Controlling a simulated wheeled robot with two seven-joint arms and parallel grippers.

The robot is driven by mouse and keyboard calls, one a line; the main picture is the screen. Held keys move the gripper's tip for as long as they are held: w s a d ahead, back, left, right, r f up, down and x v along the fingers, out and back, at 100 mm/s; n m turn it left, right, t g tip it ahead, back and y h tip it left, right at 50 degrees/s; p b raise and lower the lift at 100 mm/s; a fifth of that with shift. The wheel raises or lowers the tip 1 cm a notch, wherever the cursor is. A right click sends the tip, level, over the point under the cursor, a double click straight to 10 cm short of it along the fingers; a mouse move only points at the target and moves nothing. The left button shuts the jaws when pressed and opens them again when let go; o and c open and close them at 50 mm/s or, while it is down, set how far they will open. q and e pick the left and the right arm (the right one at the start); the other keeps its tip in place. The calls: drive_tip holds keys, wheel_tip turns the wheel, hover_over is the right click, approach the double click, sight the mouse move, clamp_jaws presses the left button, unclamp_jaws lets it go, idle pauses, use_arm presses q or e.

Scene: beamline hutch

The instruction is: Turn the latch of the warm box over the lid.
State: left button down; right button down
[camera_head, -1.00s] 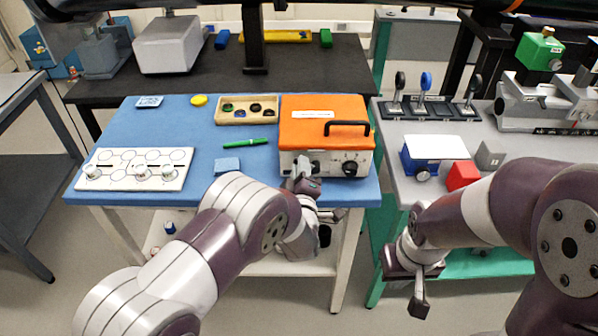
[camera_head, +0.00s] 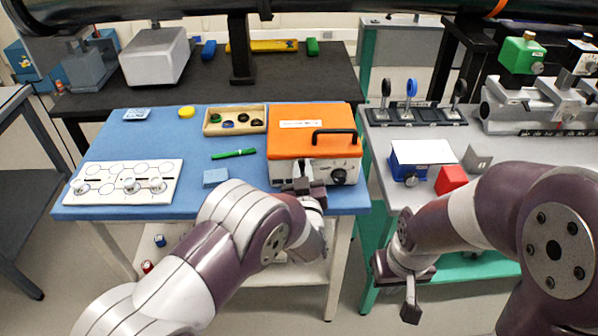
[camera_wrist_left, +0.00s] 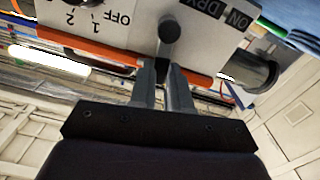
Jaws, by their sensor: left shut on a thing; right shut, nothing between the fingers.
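The warm box (camera_head: 285,174) stands at the right end of the blue table, with its orange lid (camera_head: 290,140) down and a black handle on top. Its pale front faces me and carries a dark dial. In the left wrist view the front panel (camera_wrist_left: 118,22) shows OFF, 1, 2, ON and DRY markings. A dark latch (camera_wrist_left: 170,32) stands out from it. My left gripper (camera_head: 306,178) is at the box front; its fingers (camera_wrist_left: 166,72) are shut on the latch. It hides part of the front in the head view. My right gripper (camera_head: 393,288) is shut and empty, away from the box.
The grey bench at right holds a red block (camera_head: 451,180) and optics mounts (camera_head: 411,92).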

use_arm(q)
drive_tip(key=shift+d+m, duration=0.25)
drive_tip(key=shift+m, duration=0.45)
drive_tip(key=c, duration=1.1)
unclamp_jaws()
drive_tip(key=shift+s, duration=0.1)
drive_tip(key=s+b, duration=0.1)
drive_tip(key=s, duration=1.1)
drive_tip(key=shift+s, duration=0.25)
